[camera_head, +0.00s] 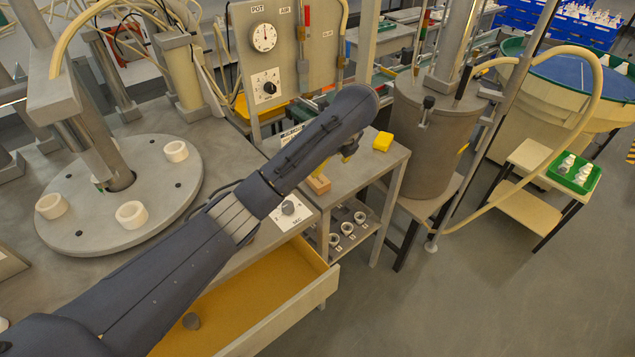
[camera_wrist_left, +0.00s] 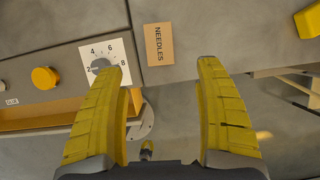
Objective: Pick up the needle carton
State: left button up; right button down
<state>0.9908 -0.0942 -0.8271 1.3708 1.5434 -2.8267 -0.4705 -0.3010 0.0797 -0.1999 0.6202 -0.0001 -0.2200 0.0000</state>
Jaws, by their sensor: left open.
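The needle carton (camera_wrist_left: 158,44) is a small tan box marked NEEDLES in the left wrist view. It lies on a grey surface, just beyond the fingertips and roughly centred between them. In the head view the carton (camera_head: 319,185) shows partly beneath my left arm, on the small side table near its front edge. My left gripper (camera_wrist_left: 166,66) is open, its two yellow fingers spread wide with nothing between them. In the head view the left gripper (camera_head: 348,153) is mostly hidden behind its own arm, above the side table. My right gripper is in neither view.
A yellow block (camera_head: 382,141) sits on the side table; a dial plate (camera_head: 291,212) lies left of the carton. Below, an open drawer (camera_head: 270,300) juts out. A metal drum (camera_head: 424,135) stands right of the table. Floor at lower right is clear.

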aim_at(318, 179)
pick_arm(q)
jog(key=shift+x, duration=6.1)
jog(key=shift+w, duration=0.1)
jog(key=c, duration=1.2)
